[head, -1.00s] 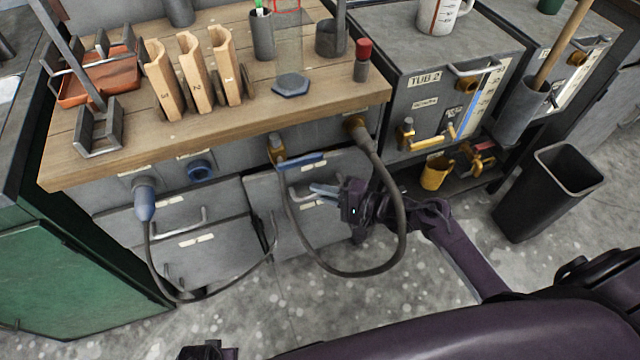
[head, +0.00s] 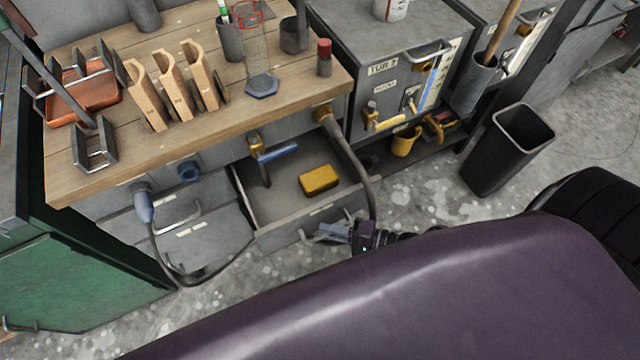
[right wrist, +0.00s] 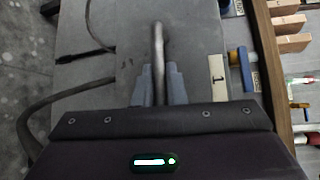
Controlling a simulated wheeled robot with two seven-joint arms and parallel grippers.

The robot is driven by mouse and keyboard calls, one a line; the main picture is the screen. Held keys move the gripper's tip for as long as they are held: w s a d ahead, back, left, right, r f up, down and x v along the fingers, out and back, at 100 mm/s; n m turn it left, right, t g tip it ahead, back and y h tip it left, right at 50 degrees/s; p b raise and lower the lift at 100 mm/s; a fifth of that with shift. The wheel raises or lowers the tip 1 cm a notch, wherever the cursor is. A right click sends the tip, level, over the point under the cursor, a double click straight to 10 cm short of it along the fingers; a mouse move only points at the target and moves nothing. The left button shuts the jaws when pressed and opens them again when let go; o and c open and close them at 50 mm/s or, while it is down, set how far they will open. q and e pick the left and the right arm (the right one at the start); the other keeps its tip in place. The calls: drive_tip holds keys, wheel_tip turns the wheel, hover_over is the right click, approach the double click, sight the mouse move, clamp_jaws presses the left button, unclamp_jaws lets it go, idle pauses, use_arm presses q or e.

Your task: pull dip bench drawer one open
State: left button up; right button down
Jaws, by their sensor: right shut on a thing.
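The dip bench drawer (head: 318,221) with a grey front stands pulled out under the wooden bench top, and its inside shows. A yellow block-like item (head: 319,180) lies in it. My right gripper (head: 328,232) is at the drawer front, shut on the drawer's metal handle (right wrist: 158,60). My left gripper is not in view.
A grey hose (head: 350,165) hangs from the bench front past the drawer's right side. A blue-handled tap (head: 272,153) sits above the drawer. A black bin (head: 508,150) stands on the floor at right. Other drawers (head: 185,232) at left are shut.

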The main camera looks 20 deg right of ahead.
drive_tip(key=shift+s+d+p, duration=0.1)
drive_tip(key=shift+s+p, duration=0.4)
drive_tip(key=shift+s, duration=1.55)
drive_tip(key=c, duration=1.5)
unclamp_jaws()
drive_tip(key=v, duration=0.8)
